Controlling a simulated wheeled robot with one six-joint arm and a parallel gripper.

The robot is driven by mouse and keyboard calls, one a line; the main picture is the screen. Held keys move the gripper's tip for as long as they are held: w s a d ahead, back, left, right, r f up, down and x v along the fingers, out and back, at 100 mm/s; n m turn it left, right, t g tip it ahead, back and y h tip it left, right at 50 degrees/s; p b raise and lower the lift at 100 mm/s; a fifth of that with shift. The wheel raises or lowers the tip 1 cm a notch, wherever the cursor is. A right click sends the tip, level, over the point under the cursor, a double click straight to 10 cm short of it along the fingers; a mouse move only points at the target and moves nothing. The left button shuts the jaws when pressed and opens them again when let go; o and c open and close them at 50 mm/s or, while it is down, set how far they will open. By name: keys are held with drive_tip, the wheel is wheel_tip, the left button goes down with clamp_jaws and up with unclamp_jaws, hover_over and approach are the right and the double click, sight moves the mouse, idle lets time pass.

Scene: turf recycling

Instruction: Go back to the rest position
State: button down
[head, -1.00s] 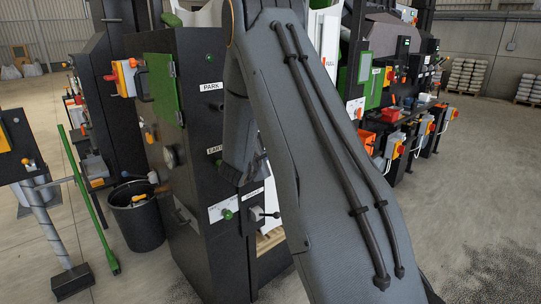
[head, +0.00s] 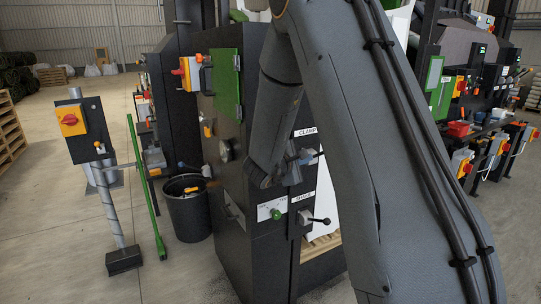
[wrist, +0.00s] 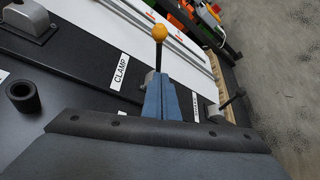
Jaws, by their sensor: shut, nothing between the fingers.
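My gripper (wrist: 159,80) is shut and empty in the wrist view, its blue-grey fingers pressed together. A lever with an orange ball knob (wrist: 159,34) stands just beyond the fingertips, by the CLAMP label (wrist: 121,72); whether they touch it I cannot tell. In the head view my arm hangs bent in front of the black machine cabinet (head: 240,190), its end close to the CLAMP label (head: 306,132). The fingers are mostly hidden there.
A black lever (head: 318,220) sticks out by the SHAKE label. A black bucket (head: 187,208), a green pole (head: 147,190) and a post with an orange switch box (head: 78,122) stand left of the cabinet.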

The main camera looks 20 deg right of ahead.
drive_tip(key=s+a+f+m+y+b, duration=0.25)
drive_tip(key=a+f+y, duration=0.2)
drive_tip(key=a, duration=0.35)
drive_tip(key=s+a+f+m+y+b, duration=0.1)
drive_tip(key=s+a+f+m+y, duration=0.2)
drive_tip(key=a+y, duration=0.4)
drive_tip(key=s+a+f+m+g, duration=0.1)
drive_tip(key=s+f+m+g, duration=0.1)
drive_tip(key=s, duration=0.5)
drive_tip(key=s+a+f+m+g+b, duration=0.1)
drive_tip(key=s+a+f+m+g, duration=0.1)
drive_tip(key=s, duration=0.6)
drive_tip(key=s+a+f+m+g+b, duration=0.1)
drive_tip(key=s+a+f+m+g, duration=0.1)
drive_tip(key=s, duration=0.6)
drive_tip(key=shift+a+f+m+g+y, duration=0.25)
drive_tip(key=shift+f+m+g+y, duration=0.15)
drive_tip(key=shift+g, duration=0.3)
